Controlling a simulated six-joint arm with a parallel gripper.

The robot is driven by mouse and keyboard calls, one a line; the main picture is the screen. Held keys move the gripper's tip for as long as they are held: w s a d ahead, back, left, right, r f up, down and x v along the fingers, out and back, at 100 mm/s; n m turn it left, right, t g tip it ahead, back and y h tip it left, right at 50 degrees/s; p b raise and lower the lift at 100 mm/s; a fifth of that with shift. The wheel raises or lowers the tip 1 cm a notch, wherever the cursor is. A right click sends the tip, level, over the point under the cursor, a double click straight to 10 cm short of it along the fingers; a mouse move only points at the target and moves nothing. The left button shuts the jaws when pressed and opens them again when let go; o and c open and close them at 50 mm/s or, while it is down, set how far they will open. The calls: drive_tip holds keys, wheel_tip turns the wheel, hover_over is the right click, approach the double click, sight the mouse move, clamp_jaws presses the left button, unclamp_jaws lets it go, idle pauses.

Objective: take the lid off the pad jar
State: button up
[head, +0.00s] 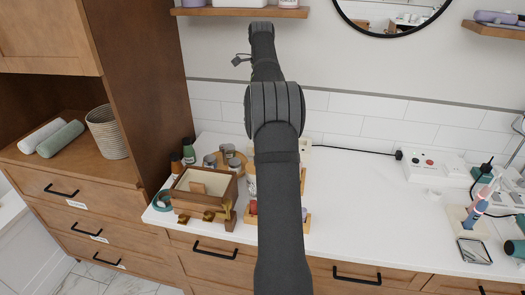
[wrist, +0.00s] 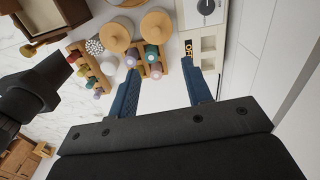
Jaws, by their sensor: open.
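Two round wooden lids show from above in the wrist view, a left lid (wrist: 117,36) and a right lid (wrist: 156,25), each with a knob. The jars under them are mostly hidden, and I cannot tell which is the pad jar. My gripper (wrist: 161,70) is open, with its two blue fingers apart and nothing held. The fingers point toward the lids, with a small wooden rack (wrist: 143,57) of coloured items between. In the head view my arm hides the gripper and most of the jars.
A device with a dial and an OFF label (wrist: 203,45) stands beside the right finger. Another wooden rack (wrist: 82,58) is at left. In the head view, an open wooden box (head: 183,202) stands left of my arm; the counter (head: 365,200) to the right has free room.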

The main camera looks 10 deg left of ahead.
wheel_tip(320, 180, down, 12)
drive_tip(key=shift+f, duration=0.1)
drive_tip(key=f, duration=0.2)
drive_tip(key=s+f, duration=0.1)
drive_tip(key=f, duration=0.1)
drive_tip(key=shift+d, duration=0.2)
drive_tip(key=shift+f, duration=0.6)
drive_tip(key=shift+w, duration=0.1)
clamp_jaws()
drive_tip(key=shift+r, duration=0.1)
